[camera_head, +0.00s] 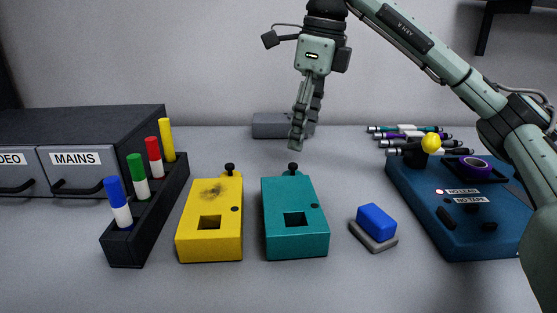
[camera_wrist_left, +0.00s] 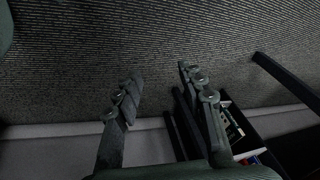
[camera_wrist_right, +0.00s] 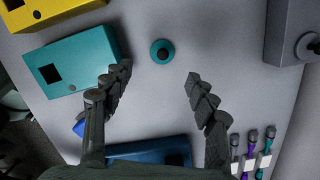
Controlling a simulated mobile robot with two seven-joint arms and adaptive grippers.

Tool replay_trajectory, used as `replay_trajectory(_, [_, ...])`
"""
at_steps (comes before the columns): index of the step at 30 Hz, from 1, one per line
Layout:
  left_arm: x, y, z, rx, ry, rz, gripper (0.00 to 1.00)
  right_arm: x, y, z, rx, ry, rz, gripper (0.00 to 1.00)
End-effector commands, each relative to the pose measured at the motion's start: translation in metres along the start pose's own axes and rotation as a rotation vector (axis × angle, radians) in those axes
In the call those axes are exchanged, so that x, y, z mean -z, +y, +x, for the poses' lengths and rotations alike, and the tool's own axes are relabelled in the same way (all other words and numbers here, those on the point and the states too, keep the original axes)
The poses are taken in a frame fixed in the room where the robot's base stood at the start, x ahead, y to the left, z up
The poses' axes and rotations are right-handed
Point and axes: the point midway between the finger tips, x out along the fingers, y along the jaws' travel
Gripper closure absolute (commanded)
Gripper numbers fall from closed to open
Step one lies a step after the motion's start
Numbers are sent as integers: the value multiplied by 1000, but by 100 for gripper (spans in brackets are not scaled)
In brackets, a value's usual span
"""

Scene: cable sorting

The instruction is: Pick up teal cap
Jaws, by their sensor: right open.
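The teal cap (camera_wrist_right: 163,51) is a small round disc with a black knob, lying on the table apart from the teal box (camera_wrist_right: 75,60). In the head view the cap (camera_head: 293,171) shows just behind the teal box (camera_head: 297,235), which partly hides it. My right gripper (camera_head: 302,140) points down above and behind the cap. In the right wrist view its fingers (camera_wrist_right: 158,77) are apart and empty, with the cap beyond the gap between the tips. My left gripper (camera_wrist_left: 158,78) shows only in its own wrist view, open and empty over a striped floor.
A yellow box (camera_head: 210,235) and a dark marker rack (camera_head: 125,243) stand left of the teal box. A blue eraser (camera_head: 377,220) and a blue panel (camera_head: 435,215) lie right. Several markers (camera_head: 405,135) and a grey block (camera_head: 270,125) are at the back.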

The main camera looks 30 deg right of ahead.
Motion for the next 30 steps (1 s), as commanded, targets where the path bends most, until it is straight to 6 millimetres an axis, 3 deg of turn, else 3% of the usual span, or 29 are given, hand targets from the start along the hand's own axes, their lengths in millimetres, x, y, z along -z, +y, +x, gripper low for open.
replay_trajectory(2, [-9,-1,-4,5,-15,6,60,0,0,11,-2,2,-2,42])
replay_trajectory(9, [-5,-5,-30,17,0,2,60,-1,0,30,-2,1,-1,42])
replay_trajectory(18, [-5,-6,-40,22,5,-1,60,-5,-4,70,0,3,0,42])
replay_trajectory(28, [-4,-6,-42,23,7,-2,60,-6,-4,77,0,0,-1,42])
replay_trajectory(30, [-4,-6,-42,23,7,-2,60,-6,-4,77,0,0,0,51])
